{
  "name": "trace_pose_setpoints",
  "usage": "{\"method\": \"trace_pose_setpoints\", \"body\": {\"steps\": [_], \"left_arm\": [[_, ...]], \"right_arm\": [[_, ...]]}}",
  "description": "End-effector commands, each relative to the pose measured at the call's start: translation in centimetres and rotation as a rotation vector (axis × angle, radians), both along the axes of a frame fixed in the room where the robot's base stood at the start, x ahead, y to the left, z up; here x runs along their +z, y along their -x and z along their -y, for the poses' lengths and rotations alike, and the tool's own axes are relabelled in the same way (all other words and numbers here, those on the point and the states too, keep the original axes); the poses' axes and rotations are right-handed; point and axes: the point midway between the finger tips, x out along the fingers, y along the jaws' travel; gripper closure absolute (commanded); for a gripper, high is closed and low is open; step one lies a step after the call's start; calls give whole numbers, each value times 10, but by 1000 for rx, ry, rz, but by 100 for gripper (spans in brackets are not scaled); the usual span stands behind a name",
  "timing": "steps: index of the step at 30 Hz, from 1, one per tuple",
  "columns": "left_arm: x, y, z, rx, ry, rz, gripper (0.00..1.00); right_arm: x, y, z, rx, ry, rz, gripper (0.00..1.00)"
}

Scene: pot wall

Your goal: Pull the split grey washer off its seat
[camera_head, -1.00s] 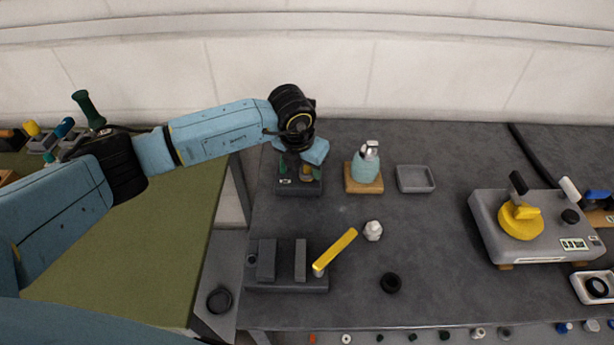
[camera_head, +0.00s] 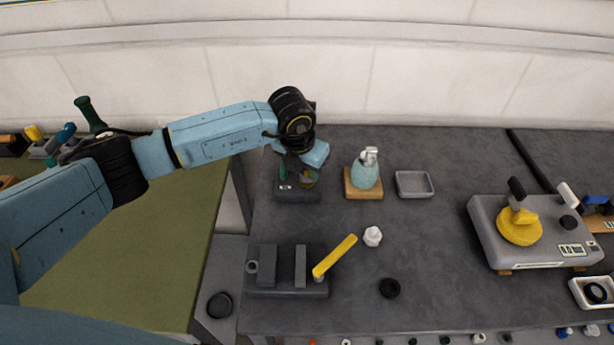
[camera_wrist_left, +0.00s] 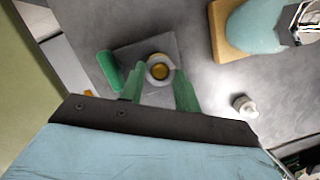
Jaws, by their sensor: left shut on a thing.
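The split grey washer (camera_wrist_left: 150,72) shows in the left wrist view as a pale grey ring around a round brass-coloured centre, on a dark square block (camera_wrist_left: 172,46). The block also shows in the head view (camera_head: 298,195) at the back left of the bench. My left gripper (camera_wrist_left: 158,84) has its two green fingers on either side of the ring, shut on it. In the head view, my left gripper (camera_head: 298,176) is over the block, and the wrist mostly hides the washer. Whether the ring is lifted at all, I cannot tell. My right gripper is not in view.
A teal pump bottle (camera_head: 365,174) on a wooden base stands right of the block, beside a grey tray (camera_head: 414,184). A green rounded piece (camera_wrist_left: 108,70) is close left of the fingers. A dark fixture with a yellow bar (camera_head: 334,257) is nearer.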

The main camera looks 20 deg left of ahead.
Motion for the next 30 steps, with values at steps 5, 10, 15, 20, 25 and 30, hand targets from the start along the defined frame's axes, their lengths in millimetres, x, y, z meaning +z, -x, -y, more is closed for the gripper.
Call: {"method": "trace_pose_setpoints", "body": {"steps": [5,10,15,20,25,30], "left_arm": [[9,0,0,0,-1,0,90],[15,0,0,0,-1,0,90],[22,0,0,0,-1,1,90],[25,0,0,0,-1,0,90],[24,0,0,0,0,0,90],[27,0,0,0,0,0,90]], "right_arm": [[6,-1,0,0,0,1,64],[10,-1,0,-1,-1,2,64],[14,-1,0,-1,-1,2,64],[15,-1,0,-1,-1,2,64],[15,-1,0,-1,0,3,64],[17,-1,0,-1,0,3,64]]}}
